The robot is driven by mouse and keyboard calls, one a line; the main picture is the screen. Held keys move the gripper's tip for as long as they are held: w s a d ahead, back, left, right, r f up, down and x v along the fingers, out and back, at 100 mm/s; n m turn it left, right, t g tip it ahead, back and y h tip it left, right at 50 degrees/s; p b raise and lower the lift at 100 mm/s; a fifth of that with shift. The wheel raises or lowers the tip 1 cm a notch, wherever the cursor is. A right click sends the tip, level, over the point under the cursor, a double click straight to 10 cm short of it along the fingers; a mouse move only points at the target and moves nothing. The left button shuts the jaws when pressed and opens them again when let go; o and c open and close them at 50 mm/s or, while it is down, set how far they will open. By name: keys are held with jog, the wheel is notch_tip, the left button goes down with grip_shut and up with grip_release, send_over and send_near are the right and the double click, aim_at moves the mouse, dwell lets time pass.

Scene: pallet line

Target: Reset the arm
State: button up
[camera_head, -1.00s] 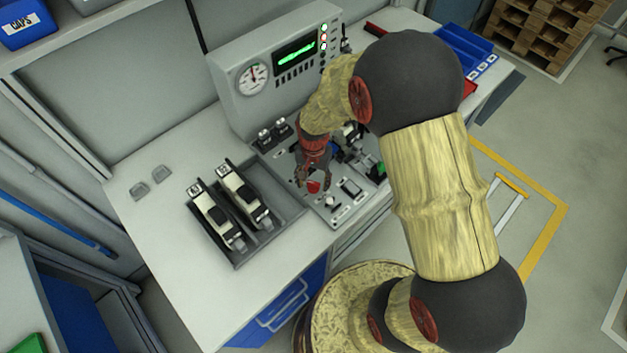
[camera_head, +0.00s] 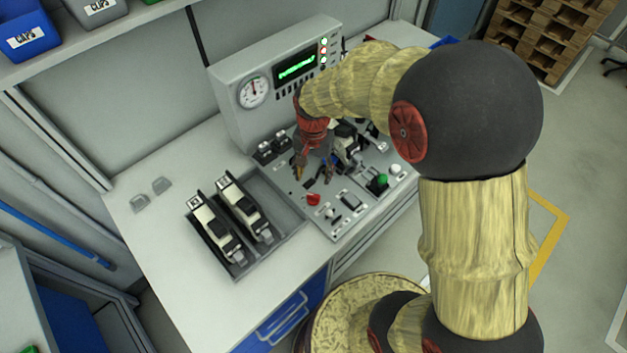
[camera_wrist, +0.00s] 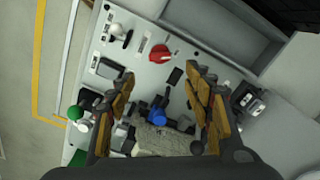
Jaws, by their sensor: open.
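My gripper (camera_head: 313,172) is over the control panel on the bench in the head view, at the end of my bent arm. In the wrist view my gripper (camera_wrist: 163,103) shows two separated brown-and-black fingers with nothing held between them. Below and between the fingers lie a blue part (camera_wrist: 158,108) and a grey block (camera_wrist: 160,140) on the panel. A red knob (camera_wrist: 160,53) stands on the panel beyond the fingertips. In the head view the red knob (camera_head: 313,199) is just in front of my gripper.
A grey tray (camera_head: 284,235) with two black-and-white devices (camera_head: 243,207) stands left of the panel. A gauge console (camera_head: 253,91) rises behind. A green button (camera_head: 378,181) is on the panel's right. The bench's left front (camera_head: 175,265) is clear.

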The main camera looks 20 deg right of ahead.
jog(key=shift+r, duration=0.4)
dwell(0.3)
jog(key=s+r+n+t+b, duration=0.2)
jog(key=s+r+n+t, duration=0.3)
jog(key=s+r, duration=1.2)
notch_tip(320, 180, up, 2)
jog(key=n, duration=0.2)
jog(key=shift+s+d+r+n+t, duration=0.15)
jog(key=shift+s+n+t, duration=0.15)
